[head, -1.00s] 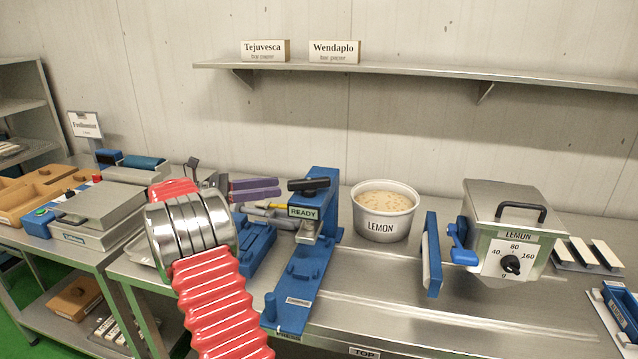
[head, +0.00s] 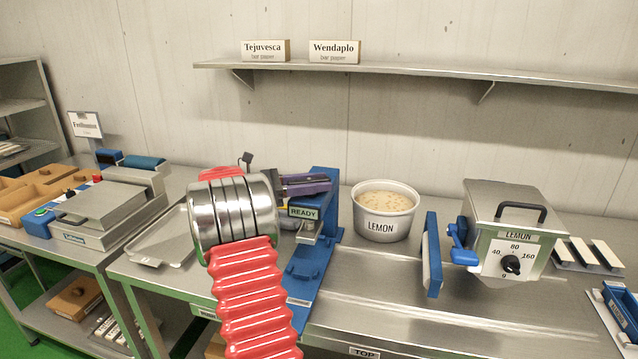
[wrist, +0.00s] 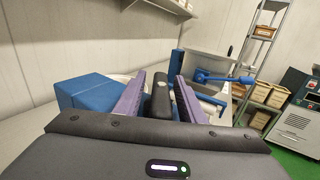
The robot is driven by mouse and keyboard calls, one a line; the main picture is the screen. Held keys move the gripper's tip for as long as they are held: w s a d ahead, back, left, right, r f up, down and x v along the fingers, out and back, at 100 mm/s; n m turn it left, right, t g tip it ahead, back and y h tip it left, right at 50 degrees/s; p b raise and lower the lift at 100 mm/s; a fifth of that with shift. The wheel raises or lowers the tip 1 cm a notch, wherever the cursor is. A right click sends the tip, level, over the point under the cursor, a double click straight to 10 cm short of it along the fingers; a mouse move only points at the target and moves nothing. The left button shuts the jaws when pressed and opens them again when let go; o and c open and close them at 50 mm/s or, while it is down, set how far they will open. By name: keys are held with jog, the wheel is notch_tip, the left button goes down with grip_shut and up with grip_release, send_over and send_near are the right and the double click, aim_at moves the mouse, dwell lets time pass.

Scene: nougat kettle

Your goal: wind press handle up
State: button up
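The press (head: 322,225) is the blue upright machine with a READY sign in the middle of the head view. Its black handle sits on top and is mostly hidden there behind my purple fingers. In the wrist view the dark handle (wrist: 160,93) stands between the fingers, with narrow gaps seeming to show on both sides. My gripper (head: 308,184) is at the top of the press, and its fingers also show in the wrist view (wrist: 160,85). It looks open around the handle, not clamped on it.
A white LEMON tub (head: 384,212) stands just right of the press. Further right is a steel LEMON kettle (head: 508,225) with a dial and blue lever. A metal tray (head: 165,237) lies left of my arm. A wall shelf (head: 420,71) runs above the bench.

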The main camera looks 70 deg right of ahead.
jog(key=shift+s+d, duration=0.15)
jog(key=shift+s, duration=0.05)
jog(key=shift+c, duration=0.5)
grip_shut()
